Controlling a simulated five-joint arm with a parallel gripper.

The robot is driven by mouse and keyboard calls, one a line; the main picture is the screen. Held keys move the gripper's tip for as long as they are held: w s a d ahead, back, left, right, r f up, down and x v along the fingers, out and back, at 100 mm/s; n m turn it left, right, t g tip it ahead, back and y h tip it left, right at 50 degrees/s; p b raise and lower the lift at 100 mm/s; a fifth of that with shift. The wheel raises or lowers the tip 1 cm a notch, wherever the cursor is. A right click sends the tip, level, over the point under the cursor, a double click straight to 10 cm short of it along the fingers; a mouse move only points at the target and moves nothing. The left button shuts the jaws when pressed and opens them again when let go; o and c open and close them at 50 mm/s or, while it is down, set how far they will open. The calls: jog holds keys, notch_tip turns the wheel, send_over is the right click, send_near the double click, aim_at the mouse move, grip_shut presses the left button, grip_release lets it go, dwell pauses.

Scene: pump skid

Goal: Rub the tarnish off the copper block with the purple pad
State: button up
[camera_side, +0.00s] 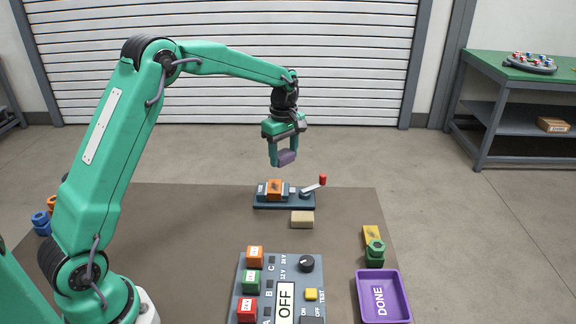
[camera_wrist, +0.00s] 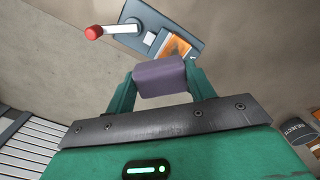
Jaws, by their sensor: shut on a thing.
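My gripper (camera_side: 285,158) is shut on the purple pad (camera_side: 287,157) and holds it in the air above the vise. The pad (camera_wrist: 160,77) also shows between the two fingers in the wrist view. The copper block (camera_side: 275,188) sits in a dark vise (camera_side: 284,202) with a red-tipped handle. In the wrist view the copper block (camera_wrist: 176,48) lies just beyond the pad, with a dark mark on it, and the pad is apart from it. The pad hides part of the vise there.
A tan block (camera_side: 302,219) lies in front of the vise. A control panel (camera_side: 317,270) reading OFF and a purple DONE tray (camera_side: 383,296) stand nearer. A green and yellow part (camera_side: 375,250) is at the right. A REJECT bin (camera_wrist: 300,131) shows in the wrist view.

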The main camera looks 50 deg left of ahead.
aim_at(279, 186)
jog(key=shift+f, duration=3.8)
jog(key=shift+o, duration=0.2)
jog(key=shift+s+a+f, duration=0.15)
jog(key=shift+s+a, duration=1.7)
jog(key=shift+w+d, duration=1.8)
jog(key=shift+d, duration=0.1)
jog(key=shift+c, duration=0.2)
jog(key=shift+s+d, duration=0.15)
jog(key=shift+d, duration=0.05)
jog(key=shift+s, duration=0.25)
jog(key=shift+s+a, duration=1.85)
jog(key=shift+w+d, duration=1.85)
jog(key=shift+d, duration=0.05)
jog(key=shift+w+d+r, duration=0.1)
jog(key=shift+w+r, duration=0.05)
jog(key=shift+r, duration=3.95)
